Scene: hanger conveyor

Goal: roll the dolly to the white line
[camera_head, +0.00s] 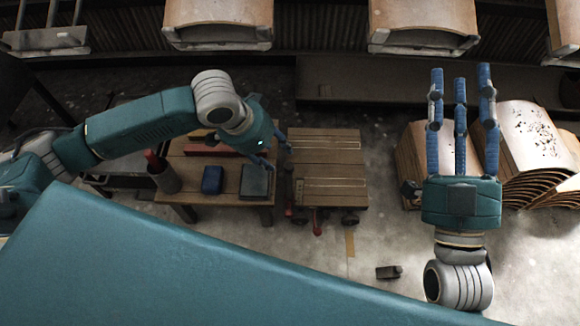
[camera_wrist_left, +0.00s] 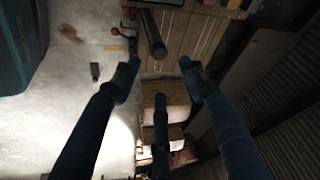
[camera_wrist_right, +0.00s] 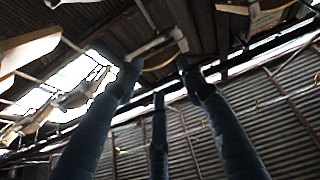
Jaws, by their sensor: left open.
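The dolly (camera_head: 345,172) is a low cart with a wooden plank deck, dark wheels and red parts, standing on the concrete floor in the head view. My left gripper (camera_head: 275,150) is at its left edge, beside the wooden table. In the left wrist view the open fingers (camera_wrist_left: 160,70) point towards a dark round bar (camera_wrist_left: 152,35) in front of the plank deck (camera_wrist_left: 195,38); the fingers are not closed on it. My right gripper (camera_head: 461,75) is open and empty, its fingers raised away from the dolly. I cannot make out a white line.
Stacked curved panels (camera_head: 530,150) stand at the right. A small dark block (camera_head: 388,272) and a tan strip (camera_head: 350,243) lie on the floor.

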